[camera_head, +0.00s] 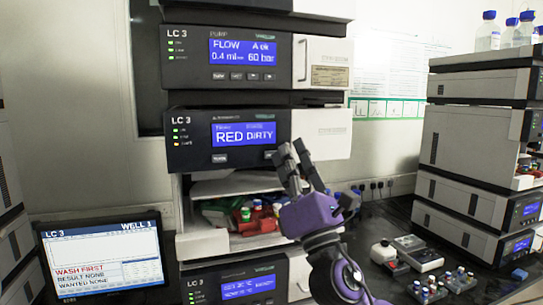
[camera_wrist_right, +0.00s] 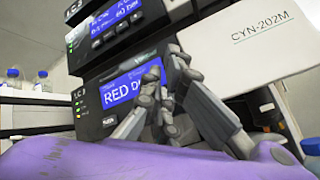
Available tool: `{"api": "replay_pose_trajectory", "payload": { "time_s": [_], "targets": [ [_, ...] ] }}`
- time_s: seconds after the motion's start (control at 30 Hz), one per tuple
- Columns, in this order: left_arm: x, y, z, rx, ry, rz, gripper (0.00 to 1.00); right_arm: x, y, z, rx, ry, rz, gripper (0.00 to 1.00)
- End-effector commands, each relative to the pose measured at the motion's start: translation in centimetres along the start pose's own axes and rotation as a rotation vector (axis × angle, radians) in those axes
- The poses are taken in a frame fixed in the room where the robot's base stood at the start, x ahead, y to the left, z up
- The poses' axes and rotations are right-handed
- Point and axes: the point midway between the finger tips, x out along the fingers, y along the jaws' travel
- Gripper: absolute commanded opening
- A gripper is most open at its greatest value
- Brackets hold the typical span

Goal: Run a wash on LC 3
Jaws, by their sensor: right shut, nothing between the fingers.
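The LC 3 stack shows in the middle of the head view. Its pump module (camera_head: 225,75) reads FLOW 0.4 ml and 60 bar. The module below it (camera_head: 195,150) reads RED DIRTY on its blue display (camera_head: 237,134), with buttons under it; this display also shows in the right wrist view (camera_wrist_right: 122,87). My right gripper (camera_head: 293,156) is shut and empty, its fingertips in front of the display's lower right, covering part of the button row. Contact with a button cannot be told. The LC 3 screen (camera_head: 100,250) reads WELL 1, WASH FIRST, RESULT NONE, WANTED NONE. My left gripper is out of view.
An open bay (camera_head: 215,187) under the dirty module holds red, green and white items. Another module (camera_head: 245,285) sits lower. A second stack (camera_head: 465,150) with bottles (camera_head: 488,32) on top stands right. Small vial racks (camera_head: 427,289) lie on the dark bench between.

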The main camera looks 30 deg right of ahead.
Motion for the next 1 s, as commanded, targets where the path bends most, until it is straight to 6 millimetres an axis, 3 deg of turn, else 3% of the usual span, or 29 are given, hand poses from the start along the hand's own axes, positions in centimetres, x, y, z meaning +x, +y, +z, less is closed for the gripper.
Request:
{"api": "replay_pose_trajectory", "payload": {
  "time_s": [1.0],
  "targets": [
    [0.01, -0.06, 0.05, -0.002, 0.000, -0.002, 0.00, 0.83, -0.62, -0.60, 0.000, 0.000, 0.000, 0.00]
  ]
}}
